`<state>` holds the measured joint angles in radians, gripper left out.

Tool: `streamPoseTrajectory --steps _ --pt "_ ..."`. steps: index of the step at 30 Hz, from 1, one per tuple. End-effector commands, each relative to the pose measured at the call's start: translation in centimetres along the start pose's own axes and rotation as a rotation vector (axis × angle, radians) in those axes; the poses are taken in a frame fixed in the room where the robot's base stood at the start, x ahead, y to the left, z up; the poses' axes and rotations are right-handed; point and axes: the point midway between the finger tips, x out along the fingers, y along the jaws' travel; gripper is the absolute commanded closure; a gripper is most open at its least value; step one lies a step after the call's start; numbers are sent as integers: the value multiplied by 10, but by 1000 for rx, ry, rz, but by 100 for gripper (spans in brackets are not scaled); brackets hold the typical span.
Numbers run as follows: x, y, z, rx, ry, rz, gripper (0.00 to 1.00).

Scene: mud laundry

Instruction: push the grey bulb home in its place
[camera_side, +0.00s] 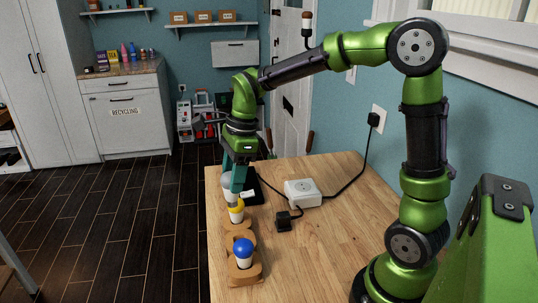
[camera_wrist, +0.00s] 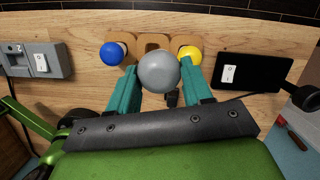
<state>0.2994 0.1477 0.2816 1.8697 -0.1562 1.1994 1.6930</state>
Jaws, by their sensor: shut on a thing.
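My gripper (camera_side: 238,186) has teal fingers shut on the grey bulb (camera_wrist: 159,71). In the side view the grey bulb (camera_side: 227,182) is partly hidden by the fingers and appears just beyond the yellow bulb, apparently raised. A wooden holder (camera_side: 232,278) runs along the table's left edge. The blue bulb (camera_side: 243,247) stands upright at its near end and the yellow bulb (camera_side: 236,207) farther back. Between them is a section (camera_side: 239,236) with no bulb showing. In the wrist view the grey bulb partly covers the middle wooden section (camera_wrist: 154,40), between the blue bulb (camera_wrist: 111,54) and yellow bulb (camera_wrist: 187,56).
A black box (camera_wrist: 262,72) with a white switch lies to the right in the wrist view, and a grey switch box (camera_wrist: 40,62) to the left. In the side view a white socket box (camera_side: 302,194) and small black block (camera_side: 284,224) have cables.

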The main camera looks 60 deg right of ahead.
Motion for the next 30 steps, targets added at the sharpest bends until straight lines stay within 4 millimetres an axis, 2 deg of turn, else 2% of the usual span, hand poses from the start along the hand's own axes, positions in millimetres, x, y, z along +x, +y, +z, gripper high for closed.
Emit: streamPoseTrajectory --steps 1,3,6,10,24,30 --pt "10 12 -4 -31 2 10 87" --pt "21 22 -8 -70 2 18 87" --pt "34 29 -13 -108 1 28 87" --pt "39 23 -13 -138 0 32 87" --pt "75 23 -22 -138 2 36 87" --pt "83 23 -24 -138 1 34 87"
